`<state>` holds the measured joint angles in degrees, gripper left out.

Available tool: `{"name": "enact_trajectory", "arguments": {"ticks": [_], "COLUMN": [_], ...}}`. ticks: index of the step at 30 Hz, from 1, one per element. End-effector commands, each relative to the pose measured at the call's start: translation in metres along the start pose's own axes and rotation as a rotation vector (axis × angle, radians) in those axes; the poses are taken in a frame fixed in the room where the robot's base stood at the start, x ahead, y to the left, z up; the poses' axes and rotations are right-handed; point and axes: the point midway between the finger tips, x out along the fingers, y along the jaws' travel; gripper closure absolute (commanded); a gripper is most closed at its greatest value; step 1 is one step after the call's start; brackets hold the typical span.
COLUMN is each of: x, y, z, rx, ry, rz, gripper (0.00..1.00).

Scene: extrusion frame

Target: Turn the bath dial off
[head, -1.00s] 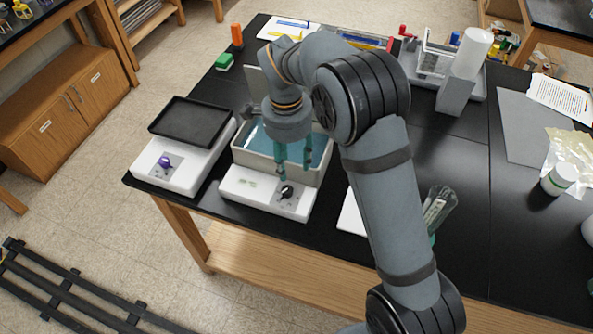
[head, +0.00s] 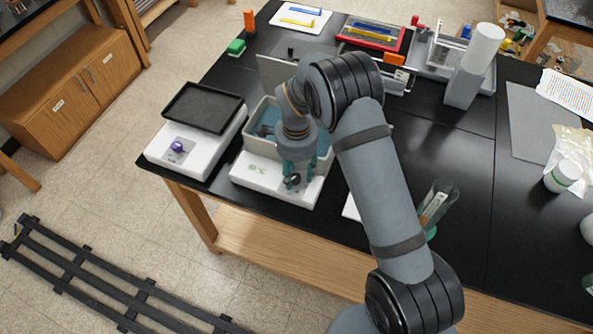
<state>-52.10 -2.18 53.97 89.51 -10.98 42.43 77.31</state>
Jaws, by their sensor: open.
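The water bath (head: 262,109) is a white unit with an open basin of bluish water. Its black dial (head: 295,179) is on the front panel at the right. My gripper (head: 299,182) has teal fingers and points down at the dial. The fingers are open, one on the left of the dial and one on the right in this view. They partly hide the dial, and I cannot tell whether they touch it. The dial's pointer setting is too small to read.
A white unit with a black plate (head: 203,107) and a purple knob (head: 177,147) stands left of the bath. A raised lid (head: 277,75) is behind the basin. A tube holder (head: 436,205) stands to the right. The table's front edge is close to the bath.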

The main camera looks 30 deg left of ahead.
Motion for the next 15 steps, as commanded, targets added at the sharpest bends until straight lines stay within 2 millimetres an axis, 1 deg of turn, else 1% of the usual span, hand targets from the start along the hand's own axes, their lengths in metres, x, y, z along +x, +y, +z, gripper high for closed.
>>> {"name": "enact_trajectory", "arguments": {"ticks": [3,15], "x": [-0.0001,-0.0005], "y": [-0.0002,-0.0003], "z": [0.0002,-0.0001], "rx": [0.0,-0.001], "ry": [0.0,0.0], "rz": [0.0,-0.001], "gripper": [0.57,0.8]}}
